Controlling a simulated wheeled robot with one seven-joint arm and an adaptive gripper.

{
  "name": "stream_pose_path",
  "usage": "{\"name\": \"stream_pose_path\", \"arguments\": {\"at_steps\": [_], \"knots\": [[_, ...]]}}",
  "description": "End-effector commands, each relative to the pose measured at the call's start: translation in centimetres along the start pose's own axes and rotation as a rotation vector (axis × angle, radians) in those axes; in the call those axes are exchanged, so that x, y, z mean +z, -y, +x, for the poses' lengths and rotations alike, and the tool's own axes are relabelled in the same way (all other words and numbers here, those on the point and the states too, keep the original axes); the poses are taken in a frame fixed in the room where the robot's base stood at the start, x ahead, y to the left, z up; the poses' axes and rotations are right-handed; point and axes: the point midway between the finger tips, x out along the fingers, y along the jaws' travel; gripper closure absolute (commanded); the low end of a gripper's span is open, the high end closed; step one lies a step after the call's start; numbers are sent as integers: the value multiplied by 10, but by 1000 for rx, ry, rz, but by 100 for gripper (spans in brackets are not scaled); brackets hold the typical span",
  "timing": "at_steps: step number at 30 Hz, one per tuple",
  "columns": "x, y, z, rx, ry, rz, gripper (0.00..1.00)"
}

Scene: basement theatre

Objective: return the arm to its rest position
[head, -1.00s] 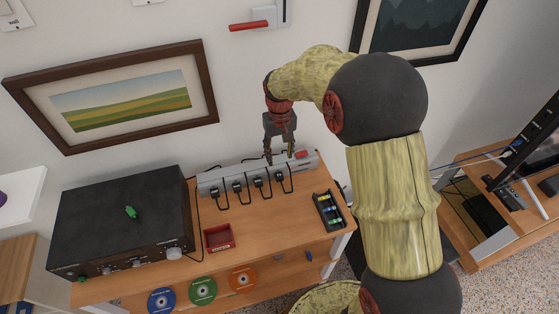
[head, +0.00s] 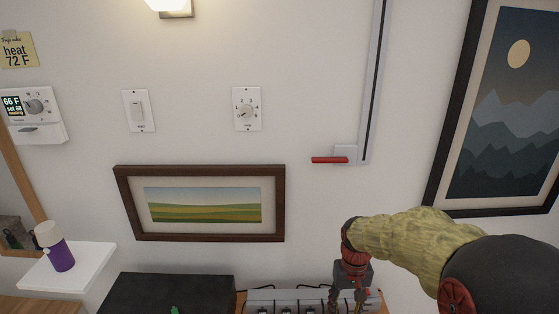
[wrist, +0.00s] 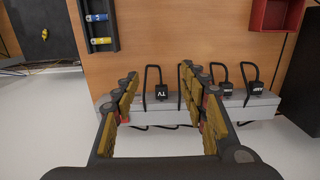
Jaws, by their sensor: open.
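My gripper (head: 347,298) hangs at the bottom of the head view, at the end of my bent yellow arm, over the power strip (head: 288,297). In the wrist view my gripper (wrist: 168,90) has its two fingers spread apart, with nothing held between them. The grey power strip (wrist: 180,110) with black plugs lies beyond the fingers in that view; one plug labelled TV (wrist: 161,92) shows between them. I cannot tell how far the fingertips are from the strip.
A black amplifier box (head: 170,292) stands left of the strip. In the wrist view a battery tray (wrist: 97,27) and a red tray (wrist: 276,14) lie on the wooden top. The wall holds a red lever (head: 329,160) and framed pictures (head: 200,238). A white shelf (head: 90,262) juts out left.

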Motion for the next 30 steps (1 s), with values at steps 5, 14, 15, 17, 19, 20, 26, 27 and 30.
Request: {"name": "stream_pose_path", "arguments": {"at_steps": [5, 14, 15, 17, 19, 20, 26, 27, 30], "knots": [[56, 0, -46, 0, -66, 0, 57], [150, 1, -106, 1, -235, 1, 57], [162, 1, -112, 1, -261, 0, 57], [177, 1, -120, 1, -302, 0, 57], [193, 1, -129, 1, -352, 0, 57], [199, 1, -133, 1, -372, 0, 57], [219, 1, -162, 1, -497, 0, 57], [219, 1, -167, 1, -515, -1, 57], [221, 1, -173, 1, -536, -1, 57]]}}
